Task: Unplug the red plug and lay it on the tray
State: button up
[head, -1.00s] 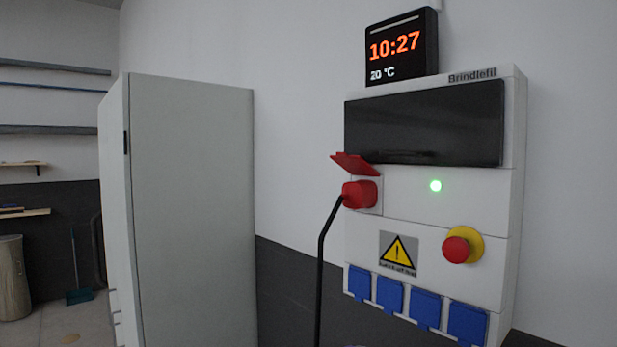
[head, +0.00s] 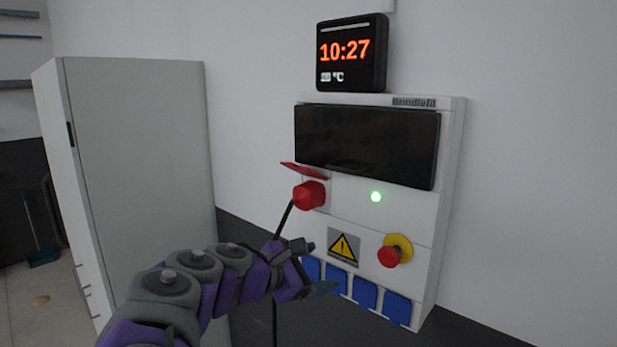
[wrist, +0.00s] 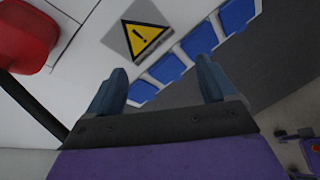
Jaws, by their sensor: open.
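The red plug (head: 308,195) sits in the socket on the left side of the white wall panel, under a raised red flap (head: 304,170). A black cable (head: 284,219) runs down from it and passes behind my arm. In the wrist view the red plug (wrist: 24,38) is at the upper left, cut by the edge. My gripper (head: 318,267) is open and empty, below the plug and in front of the panel's lower left part. Its two blue-grey fingers (wrist: 162,84) stand apart in the wrist view. No tray shows in any view.
The white panel (head: 345,215) carries a green light (head: 376,197), a red knob on yellow (head: 390,255), a warning sign (head: 344,246) and several blue socket covers (head: 365,292). A digital clock (head: 351,52) is above it. A tall grey cabinet (head: 140,150) stands to the left.

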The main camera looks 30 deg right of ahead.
aim_at(301, 199)
jog(key=w+a+r+n+t+h+p, duration=0.1)
jog(key=w+r+n+p, duration=0.1)
jog(key=r, duration=0.1)
jog(key=w+a+r+n+t+h+p, duration=0.1)
jog(key=w+a+r+n+p, duration=0.1)
jog(key=r, duration=0.2)
jog(key=w+a+r+n+h+p, duration=0.1)
jog(key=w+a+r+n, duration=0.1)
jog(key=r, duration=0.1)
jog(key=shift+w+r+n+t+p, duration=0.1)
jog(key=shift+r+n+t+p, duration=0.15)
jog(key=shift+n+t+p, duration=0.15)
jog(key=shift+w+a+r, duration=0.1)
jog(key=shift+w+a, duration=0.05)
jog(key=shift+a, duration=0.1)
jog(key=shift+w+d, duration=0.1)
jog(key=shift+d, duration=0.45)
jog(key=x, duration=0.6)
jog(key=shift+w+d+r+p, duration=0.1)
jog(key=shift+d+r+p, duration=0.1)
jog(key=shift+p, duration=0.1)
jog(key=shift+p+x, duration=0.3)
jog(key=shift+x, duration=0.5)
jog(key=shift+a+f+p, duration=0.1)
jog(key=shift+f+p, duration=0.05)
jog(key=shift+p, duration=0.7)
jog(key=shift+c, duration=0.3)
